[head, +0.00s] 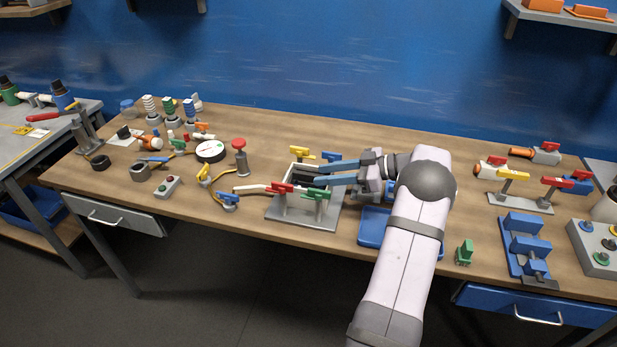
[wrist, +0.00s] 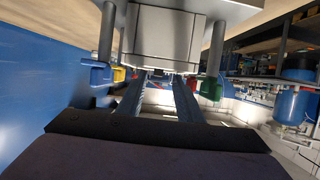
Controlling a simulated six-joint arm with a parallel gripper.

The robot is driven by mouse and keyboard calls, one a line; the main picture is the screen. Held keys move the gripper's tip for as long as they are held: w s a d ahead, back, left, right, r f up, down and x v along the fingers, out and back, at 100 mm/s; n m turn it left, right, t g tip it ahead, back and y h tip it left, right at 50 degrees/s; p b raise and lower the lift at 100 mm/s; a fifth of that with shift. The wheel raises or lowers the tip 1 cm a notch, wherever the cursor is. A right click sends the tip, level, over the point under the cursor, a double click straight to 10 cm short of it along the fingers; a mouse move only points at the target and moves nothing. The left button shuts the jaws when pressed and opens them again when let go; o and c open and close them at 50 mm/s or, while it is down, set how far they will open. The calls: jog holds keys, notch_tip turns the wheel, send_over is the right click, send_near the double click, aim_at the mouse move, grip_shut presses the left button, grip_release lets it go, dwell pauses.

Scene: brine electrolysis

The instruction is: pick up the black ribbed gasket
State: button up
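A black piece (head: 306,178), which may be the ribbed gasket, sits inside a pale open frame on a grey plate (head: 292,212) in the head view. Its ribs are too small to make out. My gripper (head: 321,174) reaches in from the right at a low angle, its two blue fingers apart and their tips at the right side of the black piece. I cannot tell whether they touch it. In the wrist view the fingers (wrist: 158,82) also stand apart, with a pale surface between them; the gasket cannot be made out there.
Red (head: 279,188), green (head: 316,194) and yellow (head: 302,154) clamp handles surround the frame closely. A blue tray (head: 371,228) lies below my wrist.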

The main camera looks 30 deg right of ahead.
aim_at(309, 174)
jog(key=shift+w+r+p+x, duration=0.15)
jog(key=shift+p+x, duration=0.35)
jog(key=shift+x, duration=0.6)
jog(key=shift+w+r+p+x, duration=0.15)
jog(key=shift+p+x, duration=0.35)
jog(key=shift+x, duration=0.55)
jog(key=shift+w+a+f, duration=0.3)
jog(key=shift+w+a, duration=0.1)
jog(key=shift+a, duration=0.05)
grip_shut()
